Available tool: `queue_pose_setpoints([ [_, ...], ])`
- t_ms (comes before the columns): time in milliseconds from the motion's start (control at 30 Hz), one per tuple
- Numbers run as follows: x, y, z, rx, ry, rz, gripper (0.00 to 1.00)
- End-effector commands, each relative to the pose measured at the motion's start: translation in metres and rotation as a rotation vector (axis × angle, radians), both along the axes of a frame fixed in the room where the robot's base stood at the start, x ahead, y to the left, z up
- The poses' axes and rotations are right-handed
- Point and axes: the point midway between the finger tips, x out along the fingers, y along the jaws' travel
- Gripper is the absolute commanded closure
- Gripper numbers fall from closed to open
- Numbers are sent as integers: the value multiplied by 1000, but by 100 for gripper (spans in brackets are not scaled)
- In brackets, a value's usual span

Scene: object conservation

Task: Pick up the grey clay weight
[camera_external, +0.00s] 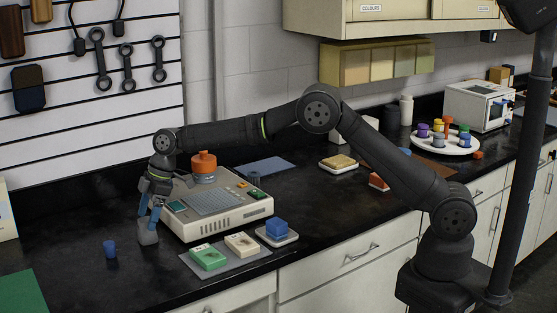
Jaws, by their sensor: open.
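A grey lump that looks like the clay weight (148,237) stands on the black bench top at the left, beside the front left corner of the beige machine. My gripper (148,218) points down right over it. Its blue fingers are open and reach to the top of the lump, one on each side as far as I can see. Whether they touch it I cannot tell. The fingers partly cover the lump's upper part.
The beige machine (215,206) carries an orange pot (204,168) close to my arm. A small blue cup (110,249) stands left of the lump. A grey mat (224,266) with green and cream blocks lies to the right. The bench front left is mostly clear.

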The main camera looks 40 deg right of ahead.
Motion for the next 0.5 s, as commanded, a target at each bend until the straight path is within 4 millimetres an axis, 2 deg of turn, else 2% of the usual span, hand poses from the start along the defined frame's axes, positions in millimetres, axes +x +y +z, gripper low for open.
queue_pose_setpoints([
  [100, -2, 6, -20, -2, 2, 1, 27],
  [200, -2, 11, -30, -1, 1, 0, 27],
  [433, -1, 12, -32, 1, 0, 1, 27],
  [500, -1, 12, -32, 0, 0, 1, 39],
])
